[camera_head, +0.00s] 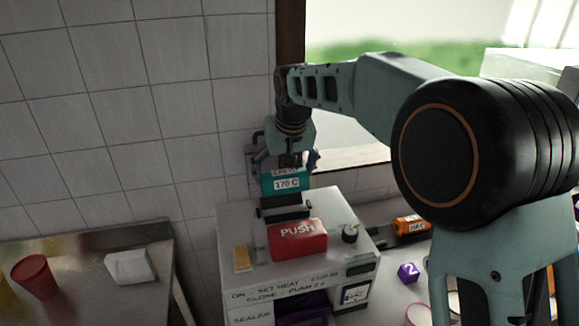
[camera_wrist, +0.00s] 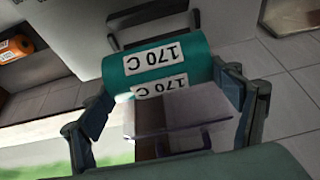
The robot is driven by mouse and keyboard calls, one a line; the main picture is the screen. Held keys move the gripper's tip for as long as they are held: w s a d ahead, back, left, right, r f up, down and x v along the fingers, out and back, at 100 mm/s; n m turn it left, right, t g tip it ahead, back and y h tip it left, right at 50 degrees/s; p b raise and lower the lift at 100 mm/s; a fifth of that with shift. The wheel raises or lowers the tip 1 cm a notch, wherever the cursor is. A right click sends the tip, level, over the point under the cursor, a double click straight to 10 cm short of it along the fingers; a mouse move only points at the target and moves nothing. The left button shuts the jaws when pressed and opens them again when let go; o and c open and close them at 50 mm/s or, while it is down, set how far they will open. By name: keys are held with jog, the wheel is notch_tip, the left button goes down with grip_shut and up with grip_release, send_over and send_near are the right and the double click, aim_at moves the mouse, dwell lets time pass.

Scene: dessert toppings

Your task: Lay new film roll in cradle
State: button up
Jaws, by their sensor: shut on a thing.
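My gripper (camera_head: 288,160) points down over the back of the sealer machine (camera_head: 345,232) and is shut on a teal film roll (camera_head: 286,183) labelled "170 C". The roll lies level between the fingers, above or at the back edge of the machine; I cannot tell whether it touches anything below. In the wrist view the roll (camera_wrist: 185,48) sits between both fingers (camera_wrist: 168,105).
An orange roll (camera_head: 411,226) lies to the right, with a purple numbered cube (camera_head: 408,271) nearer. A metal table (camera_head: 85,255) at left carries a red cup (camera_head: 35,276) and white block (camera_head: 130,266).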

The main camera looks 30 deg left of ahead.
aim_at(284, 190)
jog(key=shift+s+f, duration=0.1)
jog(key=shift+s, duration=0.2)
jog(key=shift+w+f+b, duration=0.1)
jog(key=shift+f+b, duration=1.6)
jog(key=shift+f, duration=0.95)
jog(key=o, duration=1.4)
jog(key=shift+c, duration=0.2)
jog(key=shift+r, duration=0.2)
jog(key=shift+r+p, duration=0.9)
jog(key=shift+r, duration=0.1)
jog(key=shift+r, duration=0.1)
